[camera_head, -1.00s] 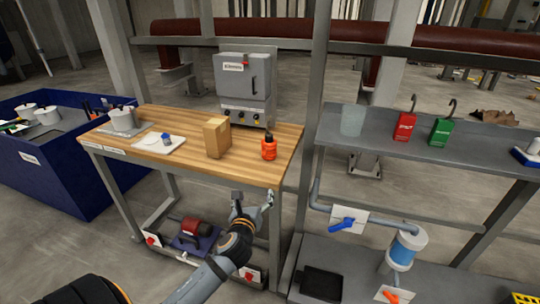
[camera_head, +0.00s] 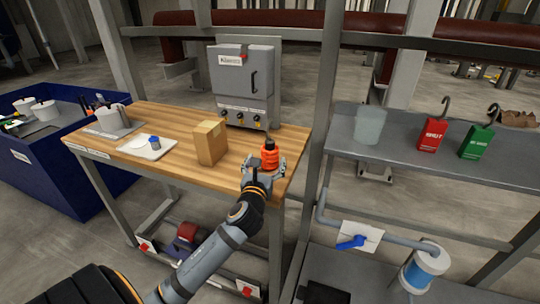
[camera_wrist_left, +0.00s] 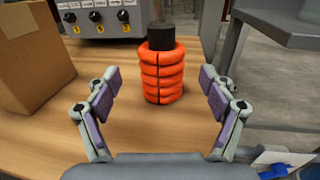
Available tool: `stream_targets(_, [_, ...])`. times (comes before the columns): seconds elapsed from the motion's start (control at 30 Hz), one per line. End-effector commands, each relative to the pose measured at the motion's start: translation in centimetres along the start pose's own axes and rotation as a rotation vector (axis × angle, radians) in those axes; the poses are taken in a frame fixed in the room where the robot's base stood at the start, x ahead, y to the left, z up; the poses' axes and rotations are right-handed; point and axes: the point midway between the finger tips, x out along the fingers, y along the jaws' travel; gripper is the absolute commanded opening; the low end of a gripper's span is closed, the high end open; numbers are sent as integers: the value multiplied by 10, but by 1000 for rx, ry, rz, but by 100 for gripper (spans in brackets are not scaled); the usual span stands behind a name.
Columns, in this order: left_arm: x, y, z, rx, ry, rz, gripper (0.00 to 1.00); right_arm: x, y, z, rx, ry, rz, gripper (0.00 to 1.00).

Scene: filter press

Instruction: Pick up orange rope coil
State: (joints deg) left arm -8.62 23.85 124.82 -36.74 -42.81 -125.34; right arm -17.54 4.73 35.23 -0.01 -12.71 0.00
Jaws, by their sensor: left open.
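The orange rope coil (camera_head: 270,156) stands upright on the wooden table near its right front corner, with a dark core sticking out of its top. In the left wrist view the coil (camera_wrist_left: 162,77) is ahead, between the lines of the two fingers and slightly beyond their tips. My left gripper (camera_head: 262,175) is open and empty at the table's front edge, just in front of the coil. Its fingers also show in the left wrist view (camera_wrist_left: 159,95), spread wide with wood between them. My right gripper does not show.
A cardboard box (camera_head: 211,142) stands left of the coil; it is close left in the wrist view (camera_wrist_left: 35,60). A grey control box (camera_head: 243,85) stands behind. A metal post (camera_head: 325,110) and grey shelf (camera_head: 460,170) are to the right.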

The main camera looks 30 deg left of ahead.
Motion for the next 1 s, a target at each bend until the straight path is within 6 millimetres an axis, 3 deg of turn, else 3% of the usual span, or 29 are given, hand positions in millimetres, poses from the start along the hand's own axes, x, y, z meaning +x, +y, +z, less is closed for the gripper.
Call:
stream_targets(0.13, [13,-1,2,0,-2,1,82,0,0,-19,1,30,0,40])
stream_targets(0.37, [48,-2,3,-1,0,0,82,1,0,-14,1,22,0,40])
stream_targets(0.63, [52,-2,2,0,0,0,81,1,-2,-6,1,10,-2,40])
stream_targets(1.0, [51,-2,2,0,0,0,31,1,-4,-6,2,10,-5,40])
